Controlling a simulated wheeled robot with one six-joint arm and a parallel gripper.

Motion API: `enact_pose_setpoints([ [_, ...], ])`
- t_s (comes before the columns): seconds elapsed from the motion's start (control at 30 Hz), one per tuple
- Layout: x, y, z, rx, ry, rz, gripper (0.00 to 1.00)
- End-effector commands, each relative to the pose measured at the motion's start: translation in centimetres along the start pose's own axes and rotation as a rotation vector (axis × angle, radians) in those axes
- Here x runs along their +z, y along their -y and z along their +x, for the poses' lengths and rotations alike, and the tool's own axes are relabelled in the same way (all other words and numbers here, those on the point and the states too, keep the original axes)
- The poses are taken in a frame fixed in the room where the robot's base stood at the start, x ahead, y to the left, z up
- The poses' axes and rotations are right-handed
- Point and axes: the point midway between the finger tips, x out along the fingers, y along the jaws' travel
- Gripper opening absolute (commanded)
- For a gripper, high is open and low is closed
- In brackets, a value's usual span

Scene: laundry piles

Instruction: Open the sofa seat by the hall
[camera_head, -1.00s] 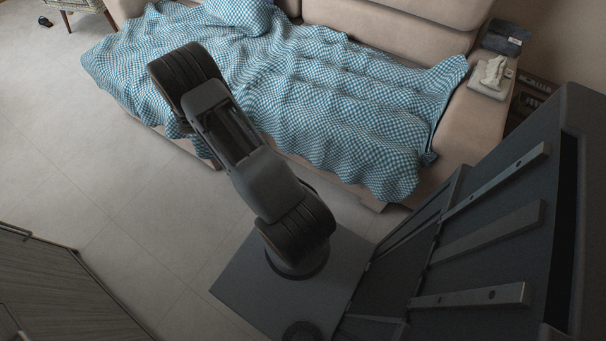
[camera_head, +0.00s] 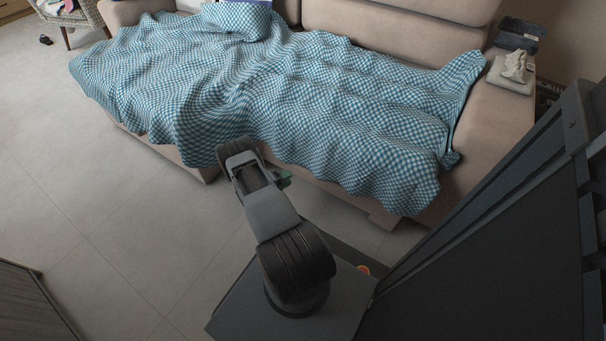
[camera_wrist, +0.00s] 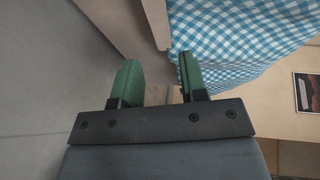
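The beige sofa (camera_head: 385,40) stands along the back, with a blue-and-white checked blanket (camera_head: 330,110) spread over its seat and hanging down the front. The sofa's front base (camera_head: 185,163) shows below the blanket. In the wrist view, a beige sofa panel (camera_wrist: 120,22) and the blanket (camera_wrist: 235,35) are beyond my gripper (camera_wrist: 160,82). Its two green fingers are apart with nothing visible between them. In the head view, only a bit of green shows by my arm near the sofa front. I cannot tell whether the fingers touch the sofa.
A checked pillow (camera_head: 237,18) lies at the sofa's left. A chair (camera_head: 72,18) is at the upper left. A wooden cabinet (camera_head: 30,305) is at the lower left.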

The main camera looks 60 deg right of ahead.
Motion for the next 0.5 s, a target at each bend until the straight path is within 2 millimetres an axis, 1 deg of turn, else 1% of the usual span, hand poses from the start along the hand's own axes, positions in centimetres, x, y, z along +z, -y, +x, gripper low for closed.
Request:
enact_pose_setpoints([
  [0.03,-0.1,-0.3,1.2,0.0,-0.005,0.001,0.39],
  [0.2,-0.1,-0.3,4.3,0.0,-0.004,0.002,0.39],
  [0.4,-0.1,-0.2,7.0,0.001,-0.003,0.003,0.39],
  [0.5,0.0,-0.1,7.9,0.0,-0.002,0.002,0.39],
])
